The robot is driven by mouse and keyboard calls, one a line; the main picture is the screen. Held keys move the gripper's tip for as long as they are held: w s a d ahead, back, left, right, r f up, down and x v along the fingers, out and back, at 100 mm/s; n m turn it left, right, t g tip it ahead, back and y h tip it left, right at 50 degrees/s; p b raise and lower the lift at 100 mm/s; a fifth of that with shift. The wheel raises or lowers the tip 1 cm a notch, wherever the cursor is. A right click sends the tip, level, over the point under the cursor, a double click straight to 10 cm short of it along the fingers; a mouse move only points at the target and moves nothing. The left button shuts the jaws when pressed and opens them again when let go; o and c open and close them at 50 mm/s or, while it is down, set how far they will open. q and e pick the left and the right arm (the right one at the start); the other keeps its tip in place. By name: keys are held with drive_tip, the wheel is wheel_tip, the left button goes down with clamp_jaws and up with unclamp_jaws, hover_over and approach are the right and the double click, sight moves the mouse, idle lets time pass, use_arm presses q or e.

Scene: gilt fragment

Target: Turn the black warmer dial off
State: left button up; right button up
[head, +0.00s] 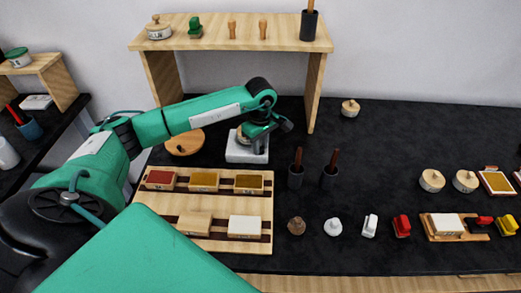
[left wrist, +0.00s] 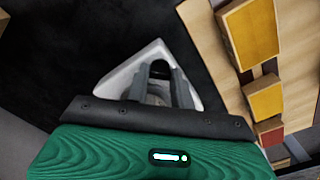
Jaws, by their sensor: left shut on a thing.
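The pale warmer (head: 238,154) stands on the black table behind the wooden rack, and its white body shows in the left wrist view (left wrist: 118,82). My left gripper (head: 256,143) reaches down over its right side. In the left wrist view my left gripper's two grey fingers (left wrist: 160,76) are shut on the black dial (left wrist: 159,67), of which only a small dark part shows between them. The dial's pointer and setting are hidden. A tan round thing on the warmer is mostly covered by the gripper. My right gripper is not in view.
A round wooden lid (head: 184,145) lies left of the warmer. A wooden rack (head: 202,220) with several blocks is in front. Two dark cups (head: 295,178) with brown handles stand to the right. A wooden shelf (head: 160,72) rises behind. The table's back right is mostly clear.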

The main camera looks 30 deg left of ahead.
use_arm(q)
drive_tip(key=n+b, duration=0.2)
drive_tip(key=n, duration=0.1)
drive_tip(key=shift+f+n, duration=0.1)
drive_tip(key=shift+n, duration=0.3)
drive_tip(key=shift+n+b, duration=0.35)
drive_tip(key=shift+n, duration=0.05)
drive_tip(key=n+b, duration=0.1)
drive_tip(key=n, duration=0.2)
drive_tip(key=shift+n+b, duration=0.35)
drive_tip(key=shift+n, duration=0.15)
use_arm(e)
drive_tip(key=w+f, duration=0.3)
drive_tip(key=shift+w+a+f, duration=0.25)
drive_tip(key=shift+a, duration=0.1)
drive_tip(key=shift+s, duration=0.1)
use_arm(q)
drive_tip(key=shift+r, duration=0.2)
drive_tip(key=shift+n, duration=0.3)
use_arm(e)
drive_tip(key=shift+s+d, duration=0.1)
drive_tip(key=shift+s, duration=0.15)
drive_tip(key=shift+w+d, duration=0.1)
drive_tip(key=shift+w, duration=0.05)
